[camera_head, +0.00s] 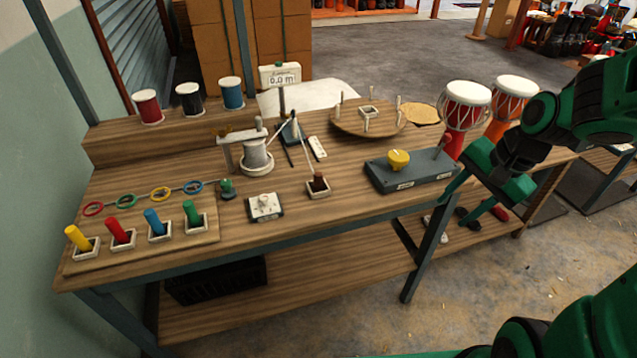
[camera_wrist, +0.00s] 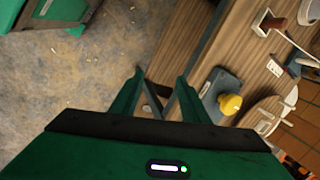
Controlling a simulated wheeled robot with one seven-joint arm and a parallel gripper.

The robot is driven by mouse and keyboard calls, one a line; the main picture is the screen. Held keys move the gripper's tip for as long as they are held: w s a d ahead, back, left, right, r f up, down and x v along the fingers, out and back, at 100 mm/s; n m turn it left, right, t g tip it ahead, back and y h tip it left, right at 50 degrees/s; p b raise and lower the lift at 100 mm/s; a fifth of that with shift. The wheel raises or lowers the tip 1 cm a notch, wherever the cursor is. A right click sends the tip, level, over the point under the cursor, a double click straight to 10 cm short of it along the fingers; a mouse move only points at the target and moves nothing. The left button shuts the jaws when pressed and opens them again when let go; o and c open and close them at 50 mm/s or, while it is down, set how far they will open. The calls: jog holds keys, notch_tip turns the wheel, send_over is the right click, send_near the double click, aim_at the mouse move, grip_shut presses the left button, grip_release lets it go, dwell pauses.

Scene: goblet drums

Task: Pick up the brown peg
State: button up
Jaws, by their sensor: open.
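The brown peg (camera_head: 320,181) stands in a small white square socket (camera_head: 318,193) near the front edge of the workbench, in the middle of the head view. In the wrist view the brown peg (camera_wrist: 276,22) shows at the top right, in its socket. My gripper (camera_head: 461,206) is open and empty, well to the right of the peg, by the front edge of the bench near the grey box. In the wrist view my gripper's fingers (camera_wrist: 160,80) are spread, with floor and the bench's edge beyond them.
A grey box with a yellow knob (camera_head: 398,159) lies between the peg and my gripper. A small dial box (camera_head: 265,206) sits left of the peg. A winding spool stand (camera_head: 256,156) is behind it. Yellow (camera_head: 78,237), red, blue and green pegs stand at left. Drums (camera_head: 466,105) stand at right.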

jog(key=w+a+f+m+t+y, duration=0.1)
jog(key=w+a+m+y, duration=0.1)
jog(key=w+a+m, duration=0.3)
jog(key=w+a+f+y, duration=0.2)
jog(key=w+a, duration=0.1)
jog(key=a, duration=0.3)
jog(key=m+t+y, duration=0.2)
jog(key=m+y, duration=0.2)
jog(key=m, duration=0.3)
send_near(320, 175)
jog(key=shift+m, duration=0.3)
jog(key=x, duration=0.5)
jog(key=shift+w+d+r, duration=0.1)
jog(key=shift+w+r, duration=0.05)
jog(key=shift+w, duration=0.1)
jog(key=shift+s+x, duration=0.2)
jog(key=shift+x, duration=2.7)
grip_shut()
